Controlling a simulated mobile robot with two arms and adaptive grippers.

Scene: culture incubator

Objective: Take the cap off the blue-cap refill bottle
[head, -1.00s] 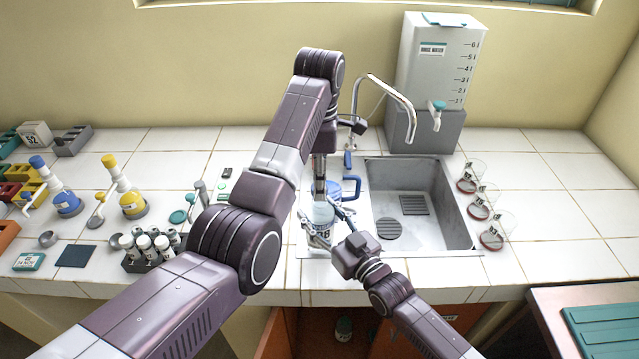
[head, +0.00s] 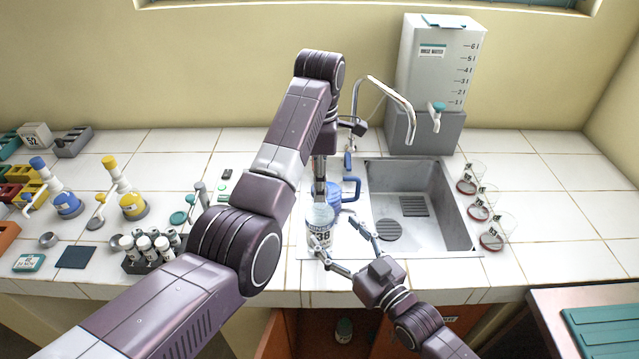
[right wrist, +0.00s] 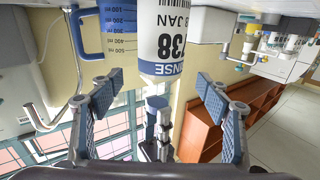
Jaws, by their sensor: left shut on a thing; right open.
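The refill bottle (head: 320,224), clear with a white label, appears to stand upright on the counter left of the sink. It also shows in the right wrist view (right wrist: 163,35), with its label upside down. My left gripper (head: 319,188) comes down from above and is shut at the bottle's top. Its arm and fingers hide the blue cap, so I cannot tell whether the cap is loose. My right gripper (head: 338,235) is open, in front and to the right of the bottle, with its fingers spread and apart from it.
A blue graduated jug (head: 350,189) stands close behind the bottle. The steel sink (head: 455,215) with its tap (head: 385,88) is to the right. Sample tubes (head: 150,246) stand at the left. The counter's front edge is close before the bottle.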

